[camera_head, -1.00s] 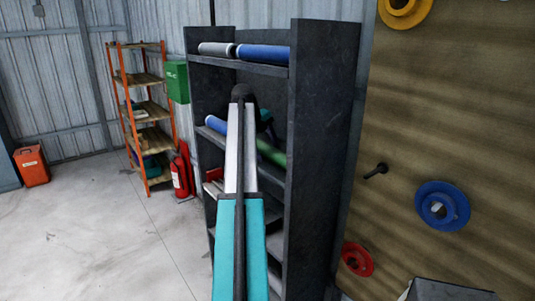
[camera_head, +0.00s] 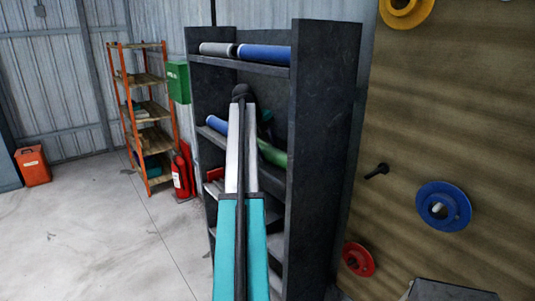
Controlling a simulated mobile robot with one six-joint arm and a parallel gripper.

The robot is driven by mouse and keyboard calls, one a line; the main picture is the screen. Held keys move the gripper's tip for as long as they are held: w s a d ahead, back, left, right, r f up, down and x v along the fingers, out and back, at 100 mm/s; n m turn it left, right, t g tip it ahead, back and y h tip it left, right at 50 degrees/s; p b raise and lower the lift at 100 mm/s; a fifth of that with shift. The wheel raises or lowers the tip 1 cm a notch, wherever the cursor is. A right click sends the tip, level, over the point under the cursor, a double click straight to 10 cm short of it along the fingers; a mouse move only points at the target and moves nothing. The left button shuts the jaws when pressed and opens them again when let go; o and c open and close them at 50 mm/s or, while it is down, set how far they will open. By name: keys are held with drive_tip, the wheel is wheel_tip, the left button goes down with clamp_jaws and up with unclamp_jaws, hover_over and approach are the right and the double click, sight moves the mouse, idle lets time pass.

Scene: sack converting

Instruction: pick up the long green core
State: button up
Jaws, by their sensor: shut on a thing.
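The long green core (camera_head: 272,153) is in the dark shelf unit, at the middle shelf level. Its right part shows to the right of my arm, sloping down to the right; the rest is hidden behind the arm. My gripper (camera_head: 266,118) shows only as a small dark and teal part beyond the arm's far end, just above the green core. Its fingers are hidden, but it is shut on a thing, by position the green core. Whether the core is clear of the shelf I cannot tell.
A blue core (camera_head: 216,124) lies left of my arm on the middle shelf. A grey core (camera_head: 215,49) and another blue core (camera_head: 263,54) lie on the top shelf. The unit's right side panel (camera_head: 320,150) stands close to my arm. Open floor (camera_head: 110,240) lies left.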

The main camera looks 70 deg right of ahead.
sight(267, 147)
drive_tip(key=shift+r, duration=0.15)
drive_tip(key=shift+d+r+b, duration=0.1)
drive_tip(key=shift+r+b, duration=0.85)
drive_tip(key=shift+r, duration=0.65)
drive_tip(key=w+a+b, duration=0.2)
drive_tip(key=w+a, duration=0.3)
drive_tip(key=a, duration=0.2)
drive_tip(key=w+a+b, duration=0.2)
drive_tip(key=w+a, duration=0.2)
drive_tip(key=a, duration=0.4)
drive_tip(key=shift+w+a, duration=0.15)
drive_tip(key=shift+w, duration=0.25)
